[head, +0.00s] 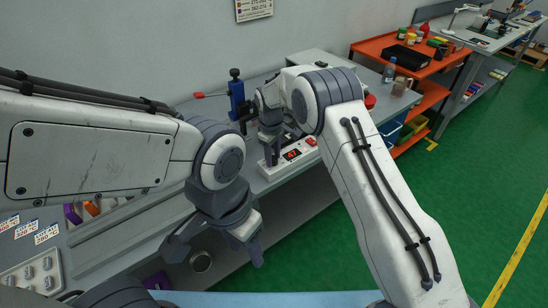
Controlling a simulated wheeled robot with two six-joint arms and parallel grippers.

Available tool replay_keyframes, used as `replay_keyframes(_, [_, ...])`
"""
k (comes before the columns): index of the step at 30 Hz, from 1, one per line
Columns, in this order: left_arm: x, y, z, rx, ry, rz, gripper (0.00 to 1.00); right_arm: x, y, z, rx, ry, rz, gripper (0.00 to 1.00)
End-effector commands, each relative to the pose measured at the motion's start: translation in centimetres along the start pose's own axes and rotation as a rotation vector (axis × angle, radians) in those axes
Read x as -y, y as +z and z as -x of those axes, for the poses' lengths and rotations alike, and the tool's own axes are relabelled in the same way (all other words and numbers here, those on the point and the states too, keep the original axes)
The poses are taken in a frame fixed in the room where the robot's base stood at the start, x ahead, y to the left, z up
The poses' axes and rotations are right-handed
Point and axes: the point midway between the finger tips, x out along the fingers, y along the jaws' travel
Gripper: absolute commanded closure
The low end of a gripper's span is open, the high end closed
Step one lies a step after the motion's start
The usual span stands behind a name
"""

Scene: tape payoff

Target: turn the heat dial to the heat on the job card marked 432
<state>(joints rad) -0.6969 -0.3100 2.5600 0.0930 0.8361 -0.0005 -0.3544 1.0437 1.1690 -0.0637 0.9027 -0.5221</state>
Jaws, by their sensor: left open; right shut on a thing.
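A white control box (288,163) with a red-lit display (292,154) and a red switch (310,142) sits near the bench's front edge. My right gripper (270,150) reaches down onto the box's left end, shut. It covers the heat dial there, so the dial's pointer and marks are hidden. The display digits look like 47 but are small. Several small job cards (27,228) lie at the far left; their print is too small to read surely. My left gripper (216,246) is open and empty, low in front of the bench, well apart from the box.
A blue clamp-like stand (237,100) rises behind my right gripper. A grey tray (31,276) with small parts lies at lower left. The green floor (450,180) is clear.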

Motion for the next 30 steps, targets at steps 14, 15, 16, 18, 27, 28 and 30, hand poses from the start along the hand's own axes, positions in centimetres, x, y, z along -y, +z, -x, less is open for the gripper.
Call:
replay_keyframes(14, [0.1, 0.1, -0.9, 0.0, 0.0, 0.0, 0.5, -0.2, -0.6, 0.3, 0.008, 0.006, -0.451, 1.0])
replay_keyframes(15, [0.1, 0.1, -0.9, 0.0, 0.0, 0.0, 0.5, -0.2, -0.6, 0.3, 0.01, 0.006, -0.488, 1.0])
replay_keyframes(16, [0.1, 0.1, -1.0, 0.0, 0.0, 0.0, 0.5, -0.2, -0.6, 0.3, 0.011, 0.006, -0.517, 1.0])
replay_keyframes(18, [0.1, 0.1, -1.0, 0.0, 0.0, 0.0, 0.5, -0.3, -0.6, 0.3, 0.016, 0.005, -0.583, 1.0])
replay_keyframes(27, [0.1, 0.1, -1.3, 0.0, 0.0, 0.0, 0.5, -0.3, -0.6, 0.3, 0.032, 0.003, -0.868, 1.0])
replay_keyframes(28, [0.1, 0.1, -1.3, 0.0, 0.0, 0.0, 0.5, -0.3, -0.6, 0.3, 0.033, 0.003, -0.897, 1.0])
replay_keyframes(30, [0.1, 0.1, -1.3, 0.0, 0.0, 0.0, 0.5, -0.4, -0.6, 0.3, 0.036, 0.002, -0.963, 1.0])
